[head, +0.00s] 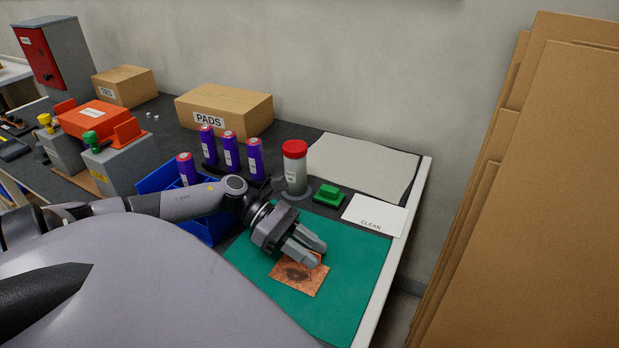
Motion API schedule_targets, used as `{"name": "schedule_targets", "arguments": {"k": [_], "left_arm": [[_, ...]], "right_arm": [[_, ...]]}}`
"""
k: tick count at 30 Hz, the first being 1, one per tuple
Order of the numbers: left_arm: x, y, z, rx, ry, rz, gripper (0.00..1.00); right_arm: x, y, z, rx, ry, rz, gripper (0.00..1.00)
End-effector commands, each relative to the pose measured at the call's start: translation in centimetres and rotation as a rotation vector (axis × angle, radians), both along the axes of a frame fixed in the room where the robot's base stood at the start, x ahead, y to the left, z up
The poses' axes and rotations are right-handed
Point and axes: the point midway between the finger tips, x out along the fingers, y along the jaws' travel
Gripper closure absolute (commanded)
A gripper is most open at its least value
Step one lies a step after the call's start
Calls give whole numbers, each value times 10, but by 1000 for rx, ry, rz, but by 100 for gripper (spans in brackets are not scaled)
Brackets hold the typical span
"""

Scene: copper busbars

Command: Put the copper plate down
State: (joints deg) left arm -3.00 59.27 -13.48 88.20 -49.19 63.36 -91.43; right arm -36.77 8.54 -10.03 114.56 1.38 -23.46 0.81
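The copper plate (299,283), a square reddish-brown sheet with a dark stain in its middle, is over the front part of the green mat (350,262). My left gripper (318,255) reaches in from the left, and its two grey fingers are close together at the plate's far edge. A sliver of copper shows between the fingertips, so the gripper looks shut on that edge. The plate looks nearly flat, at or just above the mat; I cannot tell if it touches. My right gripper is not in view.
Behind the mat are a red-capped container (294,168), a green block (328,195) and a white CLEAN card (374,214). Purple cylinders (229,151) and a blue bin (158,180) stand to the left. The mat's right part is clear, up to the table's pale edge.

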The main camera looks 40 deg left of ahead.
Motion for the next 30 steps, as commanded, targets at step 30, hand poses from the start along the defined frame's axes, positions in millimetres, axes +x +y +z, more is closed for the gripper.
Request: {"name": "schedule_targets", "arguments": {"k": [30], "left_arm": [[-20, 67, 38, 1, -6, 1, 67]], "right_arm": [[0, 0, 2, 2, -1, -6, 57]]}}
